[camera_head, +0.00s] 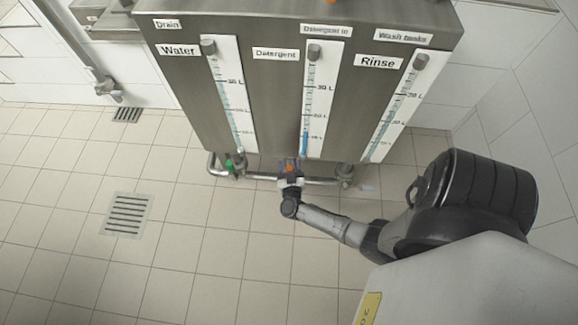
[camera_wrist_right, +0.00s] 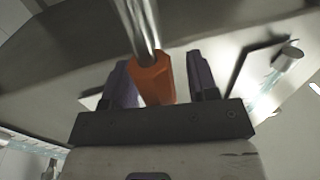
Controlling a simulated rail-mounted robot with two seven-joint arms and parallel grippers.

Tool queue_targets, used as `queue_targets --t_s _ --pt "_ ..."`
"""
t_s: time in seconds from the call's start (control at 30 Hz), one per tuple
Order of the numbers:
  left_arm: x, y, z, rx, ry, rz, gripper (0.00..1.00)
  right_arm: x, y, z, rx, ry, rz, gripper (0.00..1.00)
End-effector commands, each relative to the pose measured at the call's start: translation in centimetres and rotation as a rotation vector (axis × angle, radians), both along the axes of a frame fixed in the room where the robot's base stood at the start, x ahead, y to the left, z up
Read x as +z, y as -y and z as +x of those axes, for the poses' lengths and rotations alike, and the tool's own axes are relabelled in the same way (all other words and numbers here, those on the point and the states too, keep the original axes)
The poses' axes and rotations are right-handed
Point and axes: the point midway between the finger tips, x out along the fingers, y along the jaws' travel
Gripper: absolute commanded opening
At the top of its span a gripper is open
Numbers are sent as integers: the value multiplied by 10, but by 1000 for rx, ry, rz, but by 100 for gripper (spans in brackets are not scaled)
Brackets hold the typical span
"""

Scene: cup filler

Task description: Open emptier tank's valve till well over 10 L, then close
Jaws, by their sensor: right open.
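The grey tank cabinet (camera_head: 265,90) carries three gauges labelled Water, Detergent and Rinse. The Detergent gauge (camera_head: 318,98) shows a dark blue column low down, with its top near the 10 L mark. The Water gauge (camera_head: 228,85) and Rinse gauge (camera_head: 400,100) show pale columns reaching higher. An orange valve handle (camera_head: 290,168) is below the Detergent gauge. My right gripper (camera_head: 290,175) is at this handle. In the right wrist view, the orange handle (camera_wrist_right: 153,80) lies between the open fingers of my right gripper (camera_wrist_right: 162,78), with gaps at its sides. My left gripper is out of view.
A green valve handle (camera_head: 231,164) is below the Water gauge. A steel pipe (camera_head: 262,176) runs under the cabinet. Floor drains (camera_head: 126,214) are at the left, and the tiled floor in front is clear.

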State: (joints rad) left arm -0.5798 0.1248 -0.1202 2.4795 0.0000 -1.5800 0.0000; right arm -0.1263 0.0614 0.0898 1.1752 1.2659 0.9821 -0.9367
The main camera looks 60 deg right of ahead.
Motion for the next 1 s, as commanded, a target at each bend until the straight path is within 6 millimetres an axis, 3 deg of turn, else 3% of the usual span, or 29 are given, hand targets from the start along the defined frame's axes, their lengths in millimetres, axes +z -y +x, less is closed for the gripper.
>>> queue_targets --t_s 0.17,0.73,1.0 --pt "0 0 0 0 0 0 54 0 0 0 0 0 0 54" --pt "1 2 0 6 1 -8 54 0 0 0 0 -1 -1 0" --pt "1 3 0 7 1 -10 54 0 1 -3 -3 3 2 0"
